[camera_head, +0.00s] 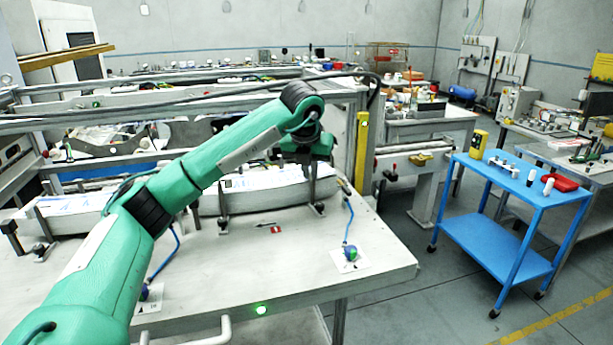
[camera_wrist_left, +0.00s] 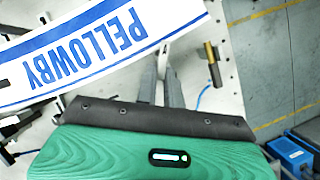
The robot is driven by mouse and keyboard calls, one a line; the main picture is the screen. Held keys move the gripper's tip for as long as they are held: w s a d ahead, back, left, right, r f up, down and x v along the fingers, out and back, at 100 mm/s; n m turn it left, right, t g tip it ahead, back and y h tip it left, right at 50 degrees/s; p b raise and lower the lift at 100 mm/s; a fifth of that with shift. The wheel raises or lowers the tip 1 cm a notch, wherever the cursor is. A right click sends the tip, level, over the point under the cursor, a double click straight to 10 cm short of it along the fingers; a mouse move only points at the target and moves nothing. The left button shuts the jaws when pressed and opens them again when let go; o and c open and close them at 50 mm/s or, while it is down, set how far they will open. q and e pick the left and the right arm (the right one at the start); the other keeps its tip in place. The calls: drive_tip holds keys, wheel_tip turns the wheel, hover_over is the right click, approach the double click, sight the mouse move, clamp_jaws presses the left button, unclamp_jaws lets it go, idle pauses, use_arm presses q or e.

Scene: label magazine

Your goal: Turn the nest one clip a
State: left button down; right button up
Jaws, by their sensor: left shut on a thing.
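The long white nest (camera_head: 262,190) lies across the back of the pale table, with blue print on it. In the left wrist view its label strip (camera_wrist_left: 105,42) reads PELLOWBY. A dark clip (camera_head: 222,203) stands at the nest's front edge. My left gripper (camera_head: 314,190) points down at the nest's right end, beside a dark clip foot (camera_head: 318,209). In the left wrist view its grey fingers (camera_wrist_left: 165,80) are closed on a small part beside the strip, seemingly the clip; the contact is small and partly hidden. My right gripper is not in view.
A blue knob (camera_head: 349,252) with a cord stands on the table's right side. A small red tag (camera_head: 276,230) and black arrow lie mid-table. The front table surface is mostly clear. A blue cart (camera_head: 520,185) stands to the right, apart from the table.

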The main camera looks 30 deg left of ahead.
use_arm(q)
drive_tip(key=shift+w+d+n+g+y+b, duration=0.25)
drive_tip(key=shift+n+y, duration=0.15)
drive_tip(key=shift+n, duration=0.85)
drive_tip(key=shift+w+d+n+g+y+b, duration=0.2)
drive_tip(key=shift+d+n+g+y, duration=0.15)
drive_tip(key=shift+n, duration=0.85)
drive_tip(key=shift+w+d+n+g+y+b, duration=0.2)
drive_tip(key=shift+n+y, duration=0.25)
drive_tip(key=shift+n, duration=0.8)
drive_tip(key=c, duration=1.5)
unclamp_jaws()
drive_tip(key=shift+w, duration=0.1)
drive_tip(key=v, duration=1.3)
drive_tip(key=shift+d+r+b, duration=0.1)
drive_tip(key=shift+r+b, duration=0.3)
drive_tip(key=shift+f, duration=0.1)
